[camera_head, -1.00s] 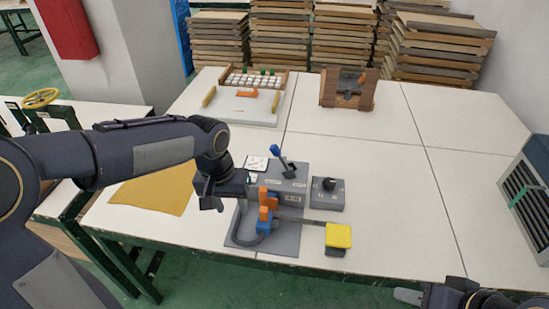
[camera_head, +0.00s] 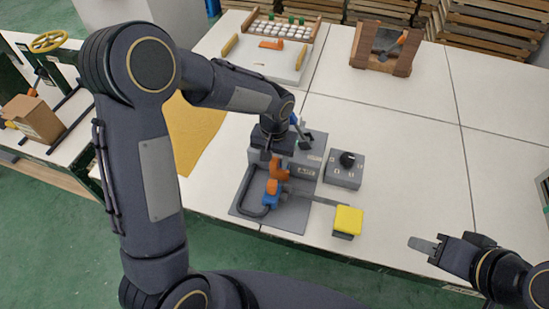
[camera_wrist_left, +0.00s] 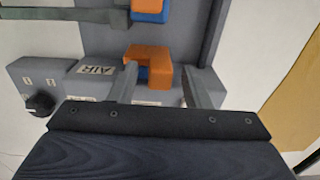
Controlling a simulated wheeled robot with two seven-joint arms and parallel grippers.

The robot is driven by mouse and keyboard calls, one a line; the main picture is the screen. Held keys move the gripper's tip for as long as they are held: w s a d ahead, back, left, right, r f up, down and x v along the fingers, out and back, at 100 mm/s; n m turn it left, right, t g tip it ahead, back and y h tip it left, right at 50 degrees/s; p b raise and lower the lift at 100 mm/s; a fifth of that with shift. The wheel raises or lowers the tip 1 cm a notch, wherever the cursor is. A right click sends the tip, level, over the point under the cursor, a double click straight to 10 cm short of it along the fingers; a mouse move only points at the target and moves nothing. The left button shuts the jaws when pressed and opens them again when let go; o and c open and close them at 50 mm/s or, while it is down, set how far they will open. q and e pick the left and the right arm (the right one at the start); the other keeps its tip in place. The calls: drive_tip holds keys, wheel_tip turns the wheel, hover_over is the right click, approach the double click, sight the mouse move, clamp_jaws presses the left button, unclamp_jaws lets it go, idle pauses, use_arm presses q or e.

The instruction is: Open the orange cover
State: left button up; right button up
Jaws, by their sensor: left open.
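An orange cover (camera_head: 279,168), bent in shape, is on the grey fixture (camera_head: 294,216); a second orange piece (camera_head: 272,187) sits in front of it on a blue part (camera_head: 271,200). My left gripper (camera_head: 270,156) is open just behind and above the rear orange piece. Contact cannot be told. My right gripper (camera_head: 424,244) is at the right, away from the fixture; its finger gap is unclear.
A yellow block (camera_head: 348,219) stands at the end of a grey bar on the right. A grey box with a black knob (camera_head: 347,160) is beside the fixture. A blue-handled lever stands close behind the left gripper. A yellow cloth (camera_head: 197,130) lies left. The table's right side is mostly clear.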

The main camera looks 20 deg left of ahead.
use_arm(q)
drive_tip(key=shift+f, duration=0.35)
clamp_jaws()
drive_tip(key=shift+a, duration=0.1)
